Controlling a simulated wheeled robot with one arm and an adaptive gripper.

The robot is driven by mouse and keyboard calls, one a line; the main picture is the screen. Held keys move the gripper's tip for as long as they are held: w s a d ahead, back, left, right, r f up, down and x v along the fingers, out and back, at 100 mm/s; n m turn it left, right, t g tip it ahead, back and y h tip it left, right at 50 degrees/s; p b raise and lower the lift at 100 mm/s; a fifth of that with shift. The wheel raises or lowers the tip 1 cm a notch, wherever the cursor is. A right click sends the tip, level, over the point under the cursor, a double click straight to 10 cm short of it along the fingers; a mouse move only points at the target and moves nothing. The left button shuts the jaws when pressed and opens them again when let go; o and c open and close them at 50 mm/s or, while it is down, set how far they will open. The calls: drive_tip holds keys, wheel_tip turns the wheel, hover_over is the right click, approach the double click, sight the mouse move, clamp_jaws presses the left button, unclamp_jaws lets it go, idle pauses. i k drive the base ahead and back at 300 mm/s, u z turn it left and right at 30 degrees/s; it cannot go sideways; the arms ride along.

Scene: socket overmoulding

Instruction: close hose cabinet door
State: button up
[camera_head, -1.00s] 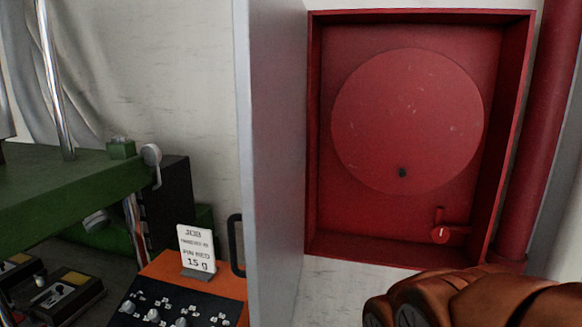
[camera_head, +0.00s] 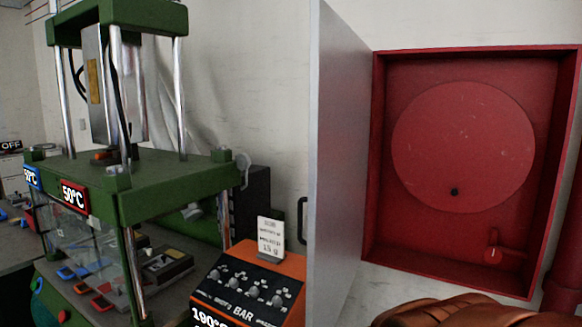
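The red hose cabinet (camera_head: 372,160) is on the wall at the right, with a round red reel disc (camera_head: 462,147) and a small red valve (camera_head: 494,253) inside. Its grey door (camera_head: 338,170) stands open, hinged at the cabinet's left side and jutting out toward me, seen nearly edge-on. A dark handle (camera_head: 302,220) shows just left of the door's edge. My gripper is not in view, so its state and its distance from the door are hidden.
A green press (camera_head: 170,172) with chrome columns stands at the left. An orange control box (camera_head: 282,303) with knobs and a white card (camera_head: 270,238) sits close to the door's left. Brown rounded shapes (camera_head: 450,312) lie below the cabinet. A red pipe (camera_head: 562,275) runs at the right.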

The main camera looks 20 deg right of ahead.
sight(340, 85)
drive_tip(key=u, duration=0.8)
drive_tip(key=i, duration=0.9)
drive_tip(key=z, duration=1.4)
drive_tip(key=k, duration=1.05)
drive_tip(key=u, duration=1.25)
drive_tip(key=i, duration=1.1)
drive_tip(key=z, duration=0.5)
